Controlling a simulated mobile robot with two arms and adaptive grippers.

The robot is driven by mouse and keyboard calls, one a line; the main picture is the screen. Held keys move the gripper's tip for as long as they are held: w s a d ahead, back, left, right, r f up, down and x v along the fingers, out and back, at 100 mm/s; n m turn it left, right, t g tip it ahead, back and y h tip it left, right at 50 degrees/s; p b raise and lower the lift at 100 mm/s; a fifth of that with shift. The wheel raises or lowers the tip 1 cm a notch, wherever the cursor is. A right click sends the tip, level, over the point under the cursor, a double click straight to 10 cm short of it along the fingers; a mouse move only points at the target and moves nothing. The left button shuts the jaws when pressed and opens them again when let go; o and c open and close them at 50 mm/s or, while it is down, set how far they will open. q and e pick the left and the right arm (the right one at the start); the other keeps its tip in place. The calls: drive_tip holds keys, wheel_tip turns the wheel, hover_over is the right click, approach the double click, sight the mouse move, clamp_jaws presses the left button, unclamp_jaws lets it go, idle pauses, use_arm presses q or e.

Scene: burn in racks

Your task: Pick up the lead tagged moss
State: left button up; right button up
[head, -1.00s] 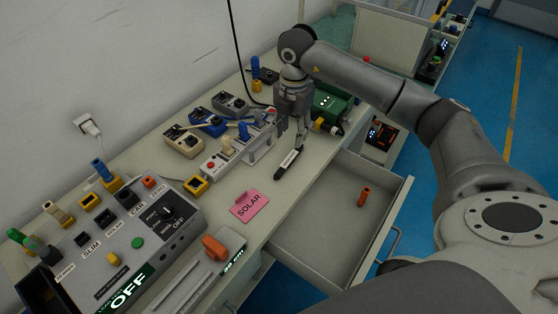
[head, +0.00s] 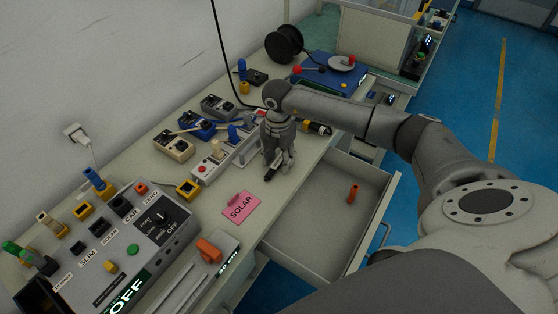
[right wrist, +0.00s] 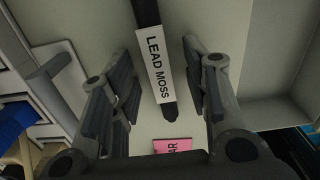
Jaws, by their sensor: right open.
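The lead tagged moss is a black stick-like piece with a white label reading LEAD MOSS (right wrist: 155,66). In the right wrist view it lies lengthwise between the two open fingers of my right gripper, with room on both sides. In the head view my right gripper (head: 278,164) is pointing down over the lead on the bench, beside the open drawer. Only a dark end of the lead (head: 268,178) shows there; the gripper hides the rest. My left gripper is not in view.
A pink SOLAR card (head: 241,207) lies in front of the gripper. A grey socket block (head: 212,170) stands close left. A grey control box (head: 130,260) stands nearer.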

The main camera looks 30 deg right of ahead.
clamp_jaws()
drive_tip(key=shift+r, duration=0.15)
